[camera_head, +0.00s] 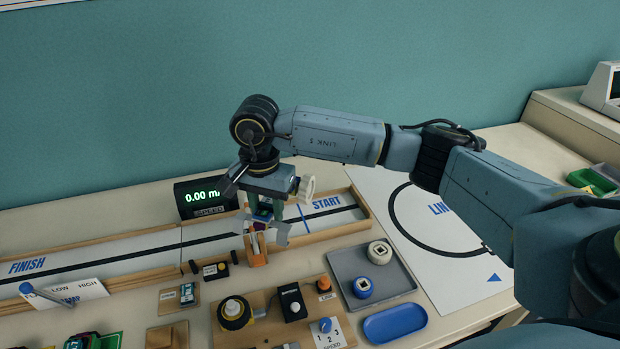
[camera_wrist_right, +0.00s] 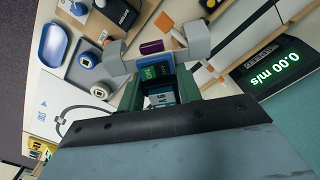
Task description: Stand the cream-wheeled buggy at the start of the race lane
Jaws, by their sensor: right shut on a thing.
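My right gripper (camera_head: 265,228) reaches down at the front edge of the race lane (camera_head: 130,248), left of the blue START lettering (camera_head: 326,202). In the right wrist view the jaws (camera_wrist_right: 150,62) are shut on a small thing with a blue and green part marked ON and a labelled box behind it. It appears to be the buggy (camera_wrist_right: 157,72); its wheels do not show clearly, so their colour cannot be confirmed. Whether it touches anything below is hidden. My left gripper is not in view.
A speed display (camera_head: 207,197) reading 0.00 stands behind the lane. A white sheet with a black loop (camera_head: 440,215) lies right.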

